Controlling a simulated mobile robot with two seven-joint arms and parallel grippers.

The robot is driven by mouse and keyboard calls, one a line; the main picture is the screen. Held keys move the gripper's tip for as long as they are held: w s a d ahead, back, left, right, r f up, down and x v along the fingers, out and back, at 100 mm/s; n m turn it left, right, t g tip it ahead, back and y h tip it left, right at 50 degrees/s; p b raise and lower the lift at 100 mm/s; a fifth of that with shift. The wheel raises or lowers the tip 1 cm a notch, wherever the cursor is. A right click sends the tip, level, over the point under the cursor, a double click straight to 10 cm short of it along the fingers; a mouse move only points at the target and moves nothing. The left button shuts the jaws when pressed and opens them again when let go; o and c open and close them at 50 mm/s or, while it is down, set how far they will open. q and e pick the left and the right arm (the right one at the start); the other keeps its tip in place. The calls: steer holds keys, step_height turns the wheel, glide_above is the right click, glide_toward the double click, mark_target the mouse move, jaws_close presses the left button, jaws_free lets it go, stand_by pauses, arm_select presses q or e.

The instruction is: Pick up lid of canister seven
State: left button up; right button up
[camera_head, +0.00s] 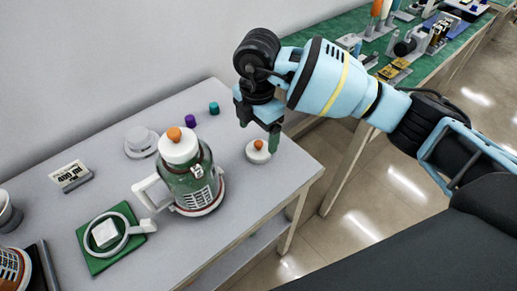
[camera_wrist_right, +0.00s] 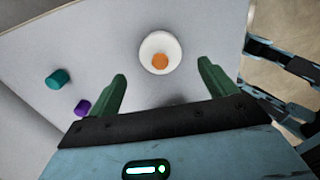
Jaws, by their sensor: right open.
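A white round lid with an orange knob (camera_head: 258,151) lies on the grey table near its right edge. It also shows in the right wrist view (camera_wrist_right: 160,54), ahead of my fingertips and roughly centred between them. I cannot read a number on it. My right gripper (camera_head: 258,126) is open and empty, pointing down just above and behind the lid in the head view. Its two green fingers (camera_wrist_right: 163,75) stand apart in the wrist view, one on each side. A green canister (camera_head: 192,187) with a white handle and its own orange-knobbed lid stands to the left. My left gripper is not in view.
Teal (camera_head: 214,108) and purple (camera_head: 190,121) caps stand behind the canister, with a white round piece (camera_head: 140,141) to their left. A "400 ml" sign (camera_head: 71,175) and a green mat (camera_head: 98,259) with a white ring and block lie at left. The table around the loose lid is clear.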

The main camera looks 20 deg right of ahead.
mark_target(259, 143)
step_height(259, 143, down, 5)
steer(key=shift+d+f, duration=0.1)
steer(key=shift+d, duration=0.05)
steer(key=c, duration=1)
step_height(259, 143, up, 10)
steer(key=shift+c, duration=0.2)
